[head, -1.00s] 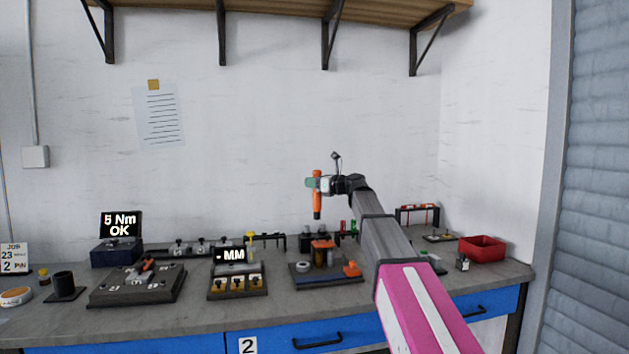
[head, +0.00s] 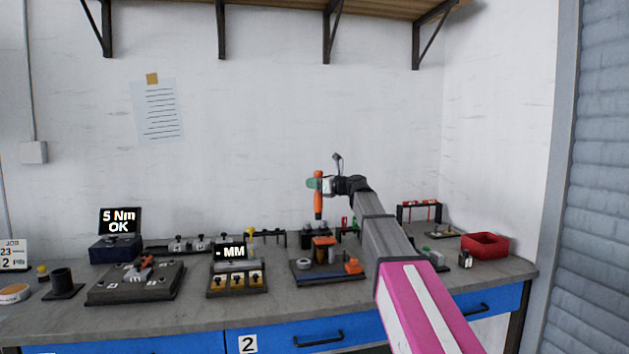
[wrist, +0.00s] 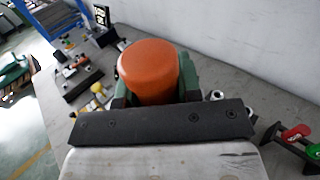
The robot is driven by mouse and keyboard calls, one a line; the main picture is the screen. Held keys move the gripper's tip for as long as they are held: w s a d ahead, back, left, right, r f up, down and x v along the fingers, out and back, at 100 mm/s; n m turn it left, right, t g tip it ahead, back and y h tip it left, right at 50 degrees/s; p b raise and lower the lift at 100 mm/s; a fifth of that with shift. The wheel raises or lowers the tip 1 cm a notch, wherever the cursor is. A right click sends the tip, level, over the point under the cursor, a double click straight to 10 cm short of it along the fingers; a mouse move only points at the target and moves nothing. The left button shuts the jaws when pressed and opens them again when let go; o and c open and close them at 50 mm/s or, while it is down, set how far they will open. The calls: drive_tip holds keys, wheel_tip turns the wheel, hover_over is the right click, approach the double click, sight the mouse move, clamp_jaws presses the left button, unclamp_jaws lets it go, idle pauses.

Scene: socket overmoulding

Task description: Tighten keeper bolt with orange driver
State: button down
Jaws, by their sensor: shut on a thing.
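My gripper (head: 316,184) is shut on the orange driver (head: 318,205) and holds it upright in the air above the back of the bench. In the wrist view the orange handle end (wrist: 147,66) sits between the green jaws. The driver's lower end is above a dark rack (head: 316,229) at the back; I cannot tell whether it touches it. A dark fixture plate (head: 120,290) with an orange-topped part (head: 146,262) is at the left. The keeper bolt is too small to make out.
An "MM" unit (head: 233,253), a dark tray (head: 305,277) with an orange block, and a red bin (head: 484,245) stand on the bench. A black cup (head: 62,280) stands at the left.

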sight(315, 202)
drive_tip(key=shift+f, duration=2.45)
drive_tip(key=shift+s+f, duration=0.1)
drive_tip(key=shift+f, duration=1.25)
idle(2.2)
